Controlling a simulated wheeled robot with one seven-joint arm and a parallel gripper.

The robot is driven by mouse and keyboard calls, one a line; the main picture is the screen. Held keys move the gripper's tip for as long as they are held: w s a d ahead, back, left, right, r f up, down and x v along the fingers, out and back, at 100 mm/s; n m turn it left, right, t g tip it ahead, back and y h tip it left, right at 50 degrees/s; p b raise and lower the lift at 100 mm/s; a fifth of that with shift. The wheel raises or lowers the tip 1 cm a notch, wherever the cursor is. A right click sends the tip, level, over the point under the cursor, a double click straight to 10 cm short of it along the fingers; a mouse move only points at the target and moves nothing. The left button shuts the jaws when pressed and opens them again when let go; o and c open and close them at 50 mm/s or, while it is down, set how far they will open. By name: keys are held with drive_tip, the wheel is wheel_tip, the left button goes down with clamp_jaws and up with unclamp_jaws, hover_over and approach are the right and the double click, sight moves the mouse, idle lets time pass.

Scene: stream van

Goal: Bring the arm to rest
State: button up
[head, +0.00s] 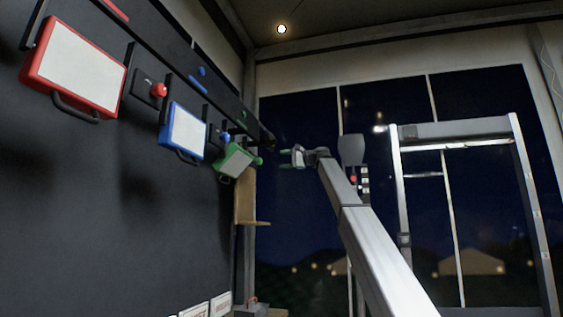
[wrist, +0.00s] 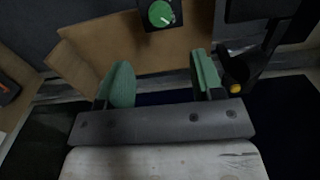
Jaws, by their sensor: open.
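My gripper (head: 291,158) is at the end of my raised arm, in the middle of the head view. It is to the right of the green-framed box on the wall, with a gap between them. In the wrist view my gripper (wrist: 158,82) shows two green finger pads spread apart with nothing between them. My arm (head: 365,230) reaches up from the lower right and is extended.
A dark wall on the left carries a red box (head: 76,68), a blue box (head: 182,132) and a tilted green box (head: 236,161), with knobs beside them. A wooden shelf (head: 250,222) is below. A metal frame (head: 455,131) stands right. A green knob (wrist: 160,13) lies ahead.

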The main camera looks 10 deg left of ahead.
idle(0.4)
